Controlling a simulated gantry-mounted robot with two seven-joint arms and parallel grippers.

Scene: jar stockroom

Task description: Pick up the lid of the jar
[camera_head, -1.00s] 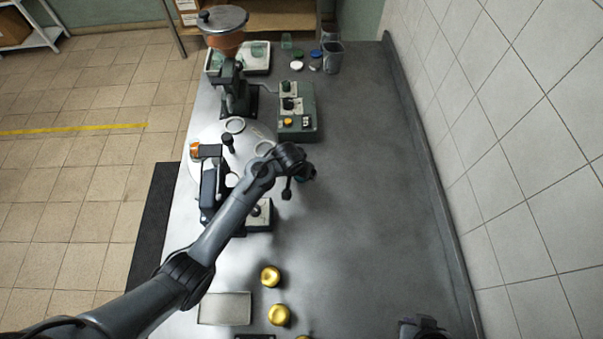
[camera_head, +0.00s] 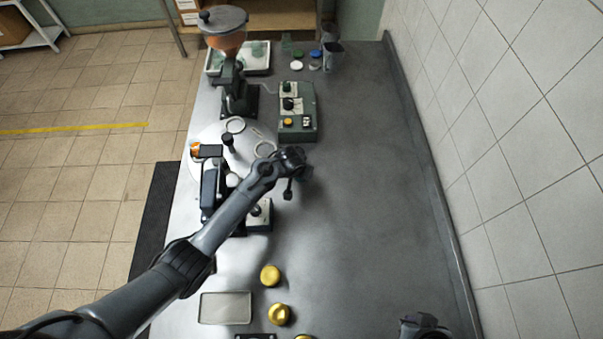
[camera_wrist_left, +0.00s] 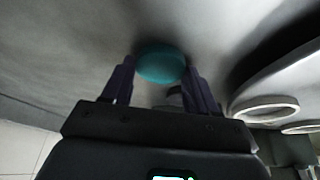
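A round teal lid (camera_wrist_left: 161,65) shows in the left wrist view, between and slightly beyond the fingertips of my left gripper (camera_wrist_left: 160,72). The fingers are apart, one on each side, close to its edge; I cannot tell whether they touch it. A small grey part shows below the lid; what it belongs to is unclear. In the head view, my left gripper (camera_head: 302,172) is over the table middle, and the arm's wrist mostly hides the lid. My right gripper (camera_head: 425,326) is partly visible at the bottom edge, and its fingers cannot be made out.
Gold round lids (camera_head: 270,275) and a pale tray (camera_head: 225,308) are at the table's front. A control box (camera_head: 297,112) and a machine (camera_head: 237,95) stand behind left. Small coloured lids (camera_head: 298,66) lie at the back. The table's right side (camera_head: 370,190) is clear.

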